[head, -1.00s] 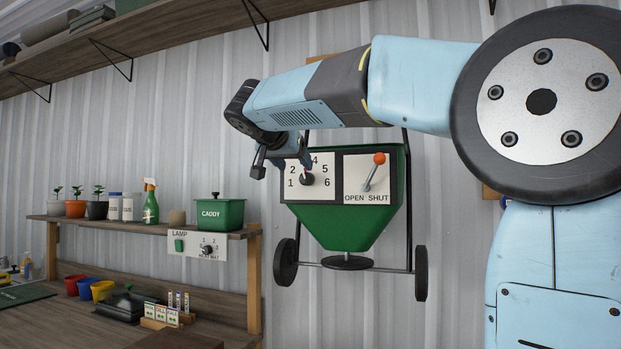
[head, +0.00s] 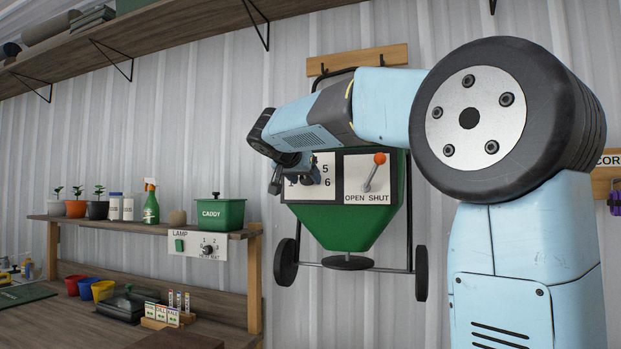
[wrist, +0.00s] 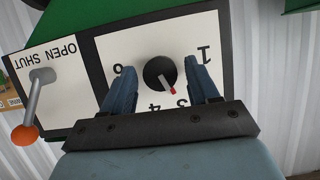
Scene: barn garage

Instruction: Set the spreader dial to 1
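The green spreader (head: 345,225) hangs on the corrugated wall, with a white numbered dial panel (wrist: 225,35). The round black dial (wrist: 157,70) has a red-tipped pointer, aimed at about 3 in the upside-down wrist view. The 1 is to the dial's right there and the 6 to its left; the 2 and 5 are hidden by my fingers. My gripper (wrist: 162,75) is open, one finger on each side of the dial, with visible gaps. In the head view my gripper (head: 292,183) is in front of the panel and covers part of the numbers.
Right of the dial is the OPEN SHUT lever (head: 374,172) with an orange knob, also in the wrist view (wrist: 33,108). A shelf on the left holds a green caddy (head: 220,213), a spray bottle and pots. A lamp panel (head: 198,244) is below it.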

